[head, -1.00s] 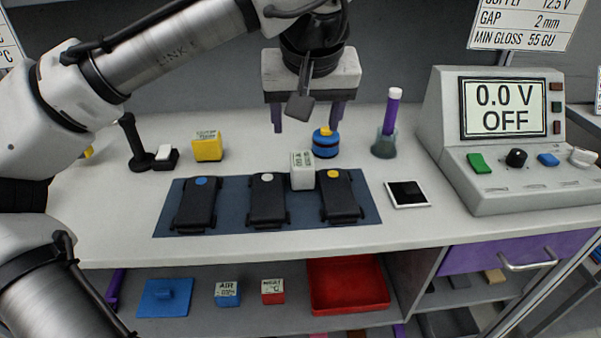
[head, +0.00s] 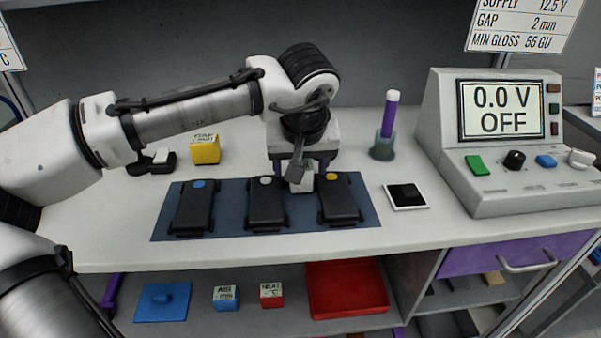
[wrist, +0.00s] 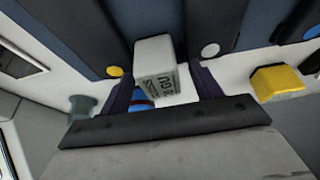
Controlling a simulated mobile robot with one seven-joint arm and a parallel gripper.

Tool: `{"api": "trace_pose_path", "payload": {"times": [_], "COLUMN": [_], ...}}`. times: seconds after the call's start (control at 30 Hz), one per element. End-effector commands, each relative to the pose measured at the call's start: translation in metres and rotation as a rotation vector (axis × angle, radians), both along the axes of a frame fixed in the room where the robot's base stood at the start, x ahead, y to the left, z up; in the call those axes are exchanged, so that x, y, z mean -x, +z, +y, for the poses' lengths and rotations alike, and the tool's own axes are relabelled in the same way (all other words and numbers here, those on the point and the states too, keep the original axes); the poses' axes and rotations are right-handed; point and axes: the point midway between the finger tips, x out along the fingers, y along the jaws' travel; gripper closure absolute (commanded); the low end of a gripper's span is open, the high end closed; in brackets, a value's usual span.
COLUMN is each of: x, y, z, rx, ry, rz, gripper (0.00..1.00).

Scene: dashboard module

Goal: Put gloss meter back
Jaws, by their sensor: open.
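The gloss meter is a small white block (head: 302,183) with a display that reads in GU in the wrist view (wrist: 157,68). It stands at the back edge of the blue mat (head: 230,230), between the middle and right black modules. My gripper (head: 300,170) is open and low over it, fingers pointing down. In the wrist view the fingers (wrist: 165,88) are on either side of the block, with gaps visible; I cannot tell whether either touches. My gripper partly hides the block in the head view.
Three black modules (head: 266,203) with blue, white and yellow dots lie on the mat. A yellow gap block (head: 205,149) is at the back left, a purple stick in a holder (head: 386,147) at the back right. The control console (head: 505,140) is farther right. A red tray (head: 345,288) is below.

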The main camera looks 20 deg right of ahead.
Motion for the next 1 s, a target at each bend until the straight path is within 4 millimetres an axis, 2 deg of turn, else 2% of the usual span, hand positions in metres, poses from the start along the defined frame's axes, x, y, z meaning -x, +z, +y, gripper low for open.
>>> {"api": "trace_pose_path", "payload": {"times": [0.27, 0.6, 0.7, 1.0], "x": [-0.0011, -0.0011, -0.0011, -0.0014], "y": [-0.0028, -0.0025, -0.0021, 0.0032], "z": [-0.0003, -0.0003, -0.0003, -0.0006], "rx": [0.001, 0.000, 0.002, 0.002], "ry": [0.000, 0.000, 0.001, 0.001], "rz": [-0.001, -0.001, -0.001, -0.002], "gripper": [0.38, 0.82, 0.93, 0.93]}}
